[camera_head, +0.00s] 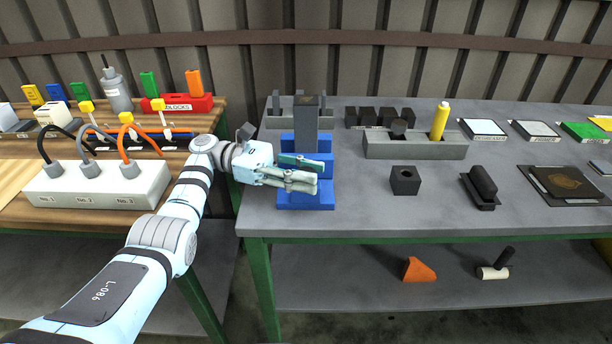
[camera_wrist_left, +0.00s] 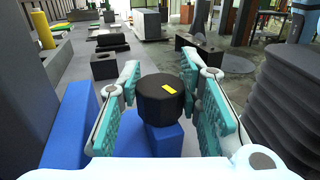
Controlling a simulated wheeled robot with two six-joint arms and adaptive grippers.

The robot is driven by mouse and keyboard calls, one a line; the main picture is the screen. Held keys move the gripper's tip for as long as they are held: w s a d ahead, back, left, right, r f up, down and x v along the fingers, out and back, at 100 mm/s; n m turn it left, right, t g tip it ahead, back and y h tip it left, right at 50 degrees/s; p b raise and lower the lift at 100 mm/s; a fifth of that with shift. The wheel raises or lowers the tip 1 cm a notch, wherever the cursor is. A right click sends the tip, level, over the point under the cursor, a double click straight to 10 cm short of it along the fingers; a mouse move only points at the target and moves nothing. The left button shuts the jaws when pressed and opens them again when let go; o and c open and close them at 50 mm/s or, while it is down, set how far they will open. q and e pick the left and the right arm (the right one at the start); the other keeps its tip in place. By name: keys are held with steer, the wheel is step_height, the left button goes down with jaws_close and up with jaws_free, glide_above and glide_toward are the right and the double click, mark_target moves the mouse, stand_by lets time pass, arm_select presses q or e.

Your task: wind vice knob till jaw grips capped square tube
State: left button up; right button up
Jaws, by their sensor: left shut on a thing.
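The blue vice (camera_head: 306,201) stands near the left end of the grey table. The grey square tube (camera_head: 306,132) stands upright in it, with a darker top; I cannot tell how closely the jaw meets it. My left gripper (camera_head: 307,177) reaches in from the left over the vice's front part. In the left wrist view, the black round knob (camera_wrist_left: 160,102) with a yellow mark on top sits between the teal finger pads. The gripper is shut on this knob. The knob is hidden by the fingers in the head view. My right gripper is not in view.
A grey block holder (camera_head: 415,149) with a yellow cylinder (camera_head: 440,120) stands right of the vice. A black hollow cube (camera_head: 405,181) and a black handled tool (camera_head: 481,188) lie nearer. A white socket box (camera_head: 98,189) stands on the wooden table at left.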

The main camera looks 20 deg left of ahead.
arm_select(q)
steer(key=shift+f, duration=0.1)
steer(key=o, duration=1.2)
step_height(320, 180, up, 10)
steer(key=shift+r, duration=0.1)
